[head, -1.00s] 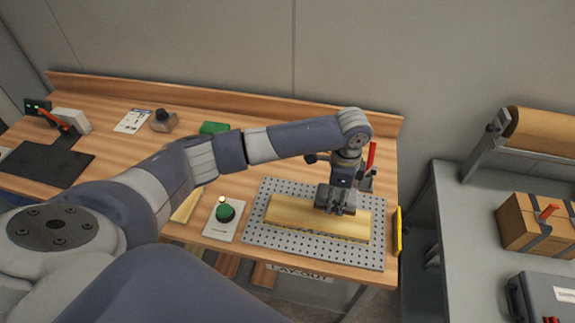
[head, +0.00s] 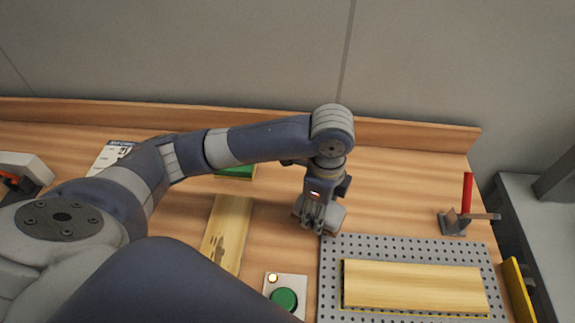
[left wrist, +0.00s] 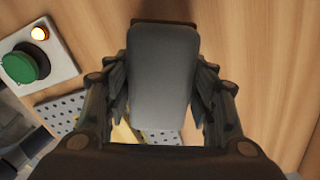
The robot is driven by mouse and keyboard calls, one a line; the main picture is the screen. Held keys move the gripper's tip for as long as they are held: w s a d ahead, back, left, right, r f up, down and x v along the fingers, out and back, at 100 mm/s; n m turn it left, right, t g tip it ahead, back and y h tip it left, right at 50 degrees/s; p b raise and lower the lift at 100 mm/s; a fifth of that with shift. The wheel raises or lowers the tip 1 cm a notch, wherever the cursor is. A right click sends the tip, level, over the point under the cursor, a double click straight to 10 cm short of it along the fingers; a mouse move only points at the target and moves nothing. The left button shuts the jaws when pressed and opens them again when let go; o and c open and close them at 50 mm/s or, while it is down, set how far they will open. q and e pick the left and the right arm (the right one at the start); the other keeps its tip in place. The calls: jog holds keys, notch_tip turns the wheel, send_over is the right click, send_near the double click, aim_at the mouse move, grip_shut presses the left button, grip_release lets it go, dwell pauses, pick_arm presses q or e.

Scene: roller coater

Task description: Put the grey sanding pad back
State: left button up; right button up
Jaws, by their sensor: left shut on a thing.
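My left gripper (head: 320,222) is shut on the grey sanding pad (head: 334,216), just beyond the back left corner of the perforated plate (head: 335,255). The pad also fills the middle of the left wrist view (left wrist: 160,85), with a finger of the gripper (left wrist: 160,100) on either side. The pad is over bare wood; I cannot tell whether it touches the bench. My right gripper is not in view.
A plain board (head: 415,287) lies on the perforated plate. A stained board (head: 228,235), a green object (head: 236,172) and a green button box (head: 285,297) are to the left. A red-handled clamp (head: 455,218) stands at the right. Bare bench (head: 400,190) lies between.

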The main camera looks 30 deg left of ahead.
pick_arm(q)
jog(key=w+a+p, duration=0.2)
jog(key=w+a, duration=0.3)
jog(key=shift+w+a+f, duration=0.1)
jog(key=shift+w+a, duration=0.2)
jog(key=shift+w, duration=0.1)
jog(key=p, duration=0.2)
send_over(300, 176)
jog(key=s+d, duration=0.1)
jog(key=shift+f, duration=0.5)
jog(key=shift+w+a, duration=0.2)
jog(key=shift+w, duration=0.1)
jog(key=shift+w+a+f, duration=0.15)
jog(key=shift+a+f, duration=0.05)
jog(key=shift+f, duration=0.05)
notch_tip(300, 176, down, 2)
jog(key=shift+f+p, duration=0.25)
jog(key=shift+p, duration=0.35)
jog(key=shift+a+f, duration=0.1)
jog(key=shift+f, duration=0.35)
jog(key=o, duration=1)
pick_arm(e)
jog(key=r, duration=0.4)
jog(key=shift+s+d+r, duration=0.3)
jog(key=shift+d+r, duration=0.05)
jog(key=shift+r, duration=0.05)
